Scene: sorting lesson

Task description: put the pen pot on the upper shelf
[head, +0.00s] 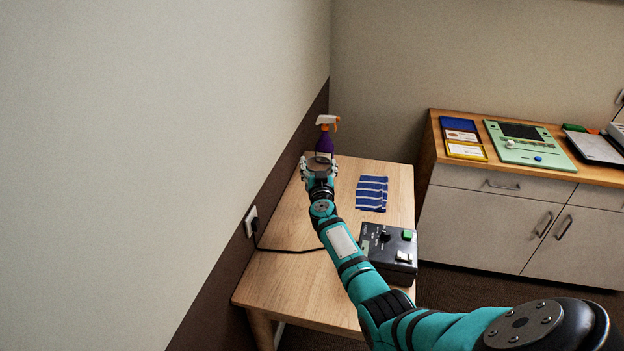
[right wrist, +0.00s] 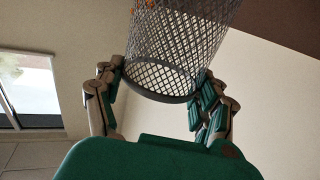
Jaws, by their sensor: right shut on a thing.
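The pen pot (right wrist: 183,38) is a dark grey wire-mesh cup. In the right wrist view it is between the fingers of my right gripper (right wrist: 160,88), which touch it on both sides near one end. In the head view my right gripper (head: 319,169) is shut at the far left end of the wooden table, and the pot is mostly hidden there by the hand. I cannot tell whether the pot touches the table. The upper shelf is not in view. My left gripper is not in view.
A purple spray bottle (head: 324,144) stands just behind my right gripper. A striped blue cloth (head: 371,194) and a black control box (head: 388,252) lie on the table (head: 285,285). A cabinet (head: 480,225) with trays and devices stands at right. The wall (head: 150,150) runs close along the table's left side.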

